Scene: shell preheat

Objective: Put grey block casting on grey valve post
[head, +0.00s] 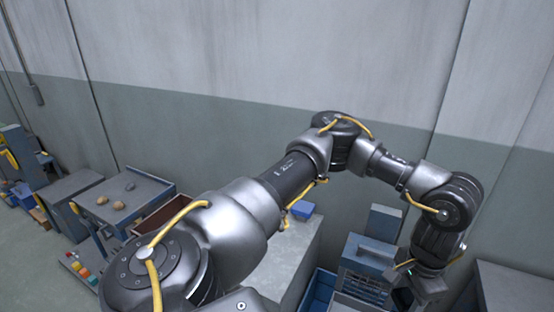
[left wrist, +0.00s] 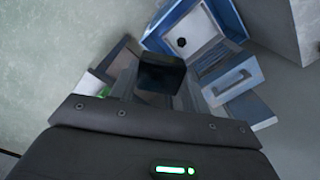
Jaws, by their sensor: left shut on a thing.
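My left arm reaches across the head view to the right, and its gripper (head: 428,290) points down near the lower right edge. In the left wrist view a dark grey block (left wrist: 162,75), which looks like the block casting, sits between the fingers, and the left gripper (left wrist: 155,95) is shut on it. The block is held above the blue units, apart from the floor. I cannot tell for sure which thing is the grey valve post; a grey upright block (head: 385,222) stands behind the blue unit. My right gripper is not in view.
A blue slatted unit (head: 366,258) stands beside the gripper. A blue box with a pale panel and dark knob (left wrist: 205,35) shows in the wrist view. A grey cabinet (head: 295,262) holds a small blue box (head: 303,208). A table (head: 140,190) with brown lumps stands left.

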